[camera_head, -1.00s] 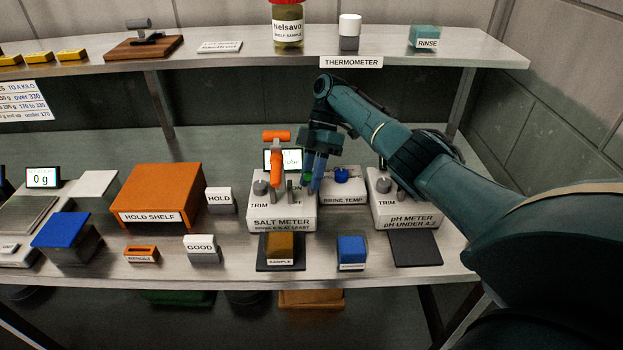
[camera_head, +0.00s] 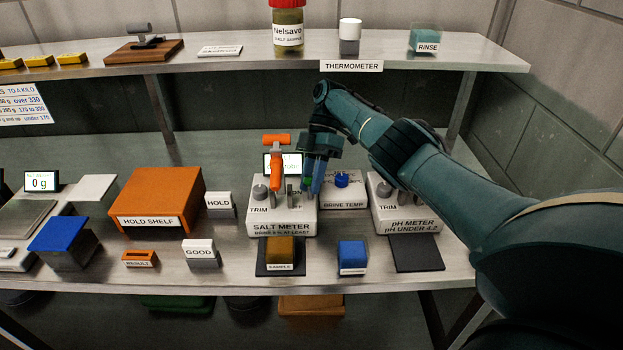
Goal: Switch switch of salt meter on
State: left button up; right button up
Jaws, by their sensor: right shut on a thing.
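The salt meter (camera_head: 283,222) is a white box at the middle of the bench, with a TRIM knob (camera_head: 260,192) on its left. An orange probe (camera_head: 276,172) stands upright on it in front of its small screen (camera_head: 293,158). A grey upright piece (camera_head: 290,190) shows just left of my fingers. My right gripper (camera_head: 309,184) points down at the right part of the meter's top, by the partly covered ON label. It is shut on the switch, which the fingers mostly hide. Whether the switch is on cannot be told. My left gripper is not in view.
The brine temp box (camera_head: 343,196) with a blue knob and the pH meter (camera_head: 405,216) stand close on the right. A sample block (camera_head: 280,249) and a blue block (camera_head: 352,255) are in front. The orange hold shelf (camera_head: 161,196) is left. An upper shelf (camera_head: 250,58) runs behind.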

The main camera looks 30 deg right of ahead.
jog(key=o, duration=0.6)
jog(key=shift+o, duration=0.5)
